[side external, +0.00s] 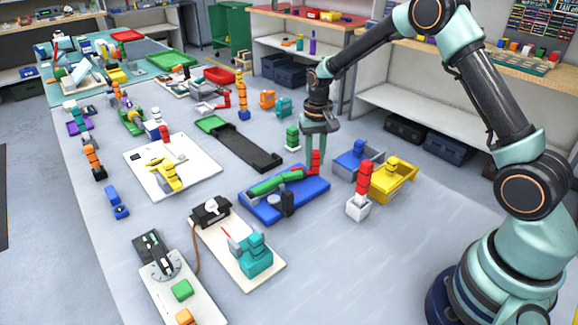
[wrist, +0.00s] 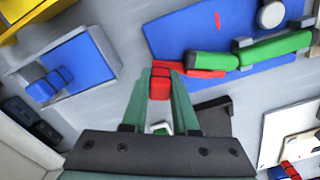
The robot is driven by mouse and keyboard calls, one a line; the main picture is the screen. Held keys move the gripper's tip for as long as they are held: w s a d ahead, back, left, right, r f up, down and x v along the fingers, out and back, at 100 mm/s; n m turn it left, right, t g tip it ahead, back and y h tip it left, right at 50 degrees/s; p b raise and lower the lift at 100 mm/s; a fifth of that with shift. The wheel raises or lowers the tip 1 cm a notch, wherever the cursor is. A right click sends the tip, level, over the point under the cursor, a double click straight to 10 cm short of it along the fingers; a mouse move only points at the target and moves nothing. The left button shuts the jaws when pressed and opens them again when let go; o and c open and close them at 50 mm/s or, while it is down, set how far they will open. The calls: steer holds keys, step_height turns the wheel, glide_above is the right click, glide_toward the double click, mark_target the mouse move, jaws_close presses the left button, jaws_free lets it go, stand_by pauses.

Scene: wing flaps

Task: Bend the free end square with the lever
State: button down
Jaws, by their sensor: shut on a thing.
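A blue board (side external: 318,190) lies on the table and carries a long green bar (side external: 275,183); the board also shows in the wrist view (wrist: 185,40). A red upright handle (side external: 316,160) stands at the bar's right end. My gripper (side external: 315,152) points down and is shut on this handle, which shows between the fingertips in the wrist view (wrist: 160,84). A thin red piece (wrist: 205,73) runs from the green bar toward the handle. A grey round disc (wrist: 270,14) and a black post (side external: 288,203) stand on the board. I cannot make out the workpiece's free end clearly.
A blue bin (side external: 350,166) and a yellow bin (side external: 395,183) stand right of the board. A white block with a red stack (side external: 360,195) is close in front. A black tray (side external: 245,150) lies behind the board. The table's front right is clear.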

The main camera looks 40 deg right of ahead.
steer(key=s+m, duration=0.1)
steer(key=m, duration=0.1)
steer(key=s+a+m, duration=0.1)
steer(key=m, duration=0.1)
steer(key=shift+s+a+r, duration=0.1)
steer(key=shift+s+r, duration=0.05)
steer(key=shift+s, duration=0.25)
steer(key=shift+s+a+m, duration=0.45)
steer(key=shift+s+m, duration=0.15)
steer(key=shift+m, duration=0.3)
steer(key=m, duration=0.1)
steer(key=s+a+m, duration=0.1)
steer(key=shift+s+a+m, duration=0.2)
steer(key=shift+a+m, duration=0.1)
steer(key=shift+m, duration=0.1)
steer(key=a+m, duration=0.1)
steer(key=s+a+m, duration=0.1)
steer(key=m, duration=0.1)
steer(key=shift+s+a+m, duration=0.1)
steer(key=shift+a+m, duration=0.2)
steer(key=shift+s+a, duration=0.1)
steer(key=shift+a, duration=0.5)
steer(key=c, duration=1)
jaws_free()
steer(key=shift+o, duration=0.2)
step_height(320, 180, up, 12)
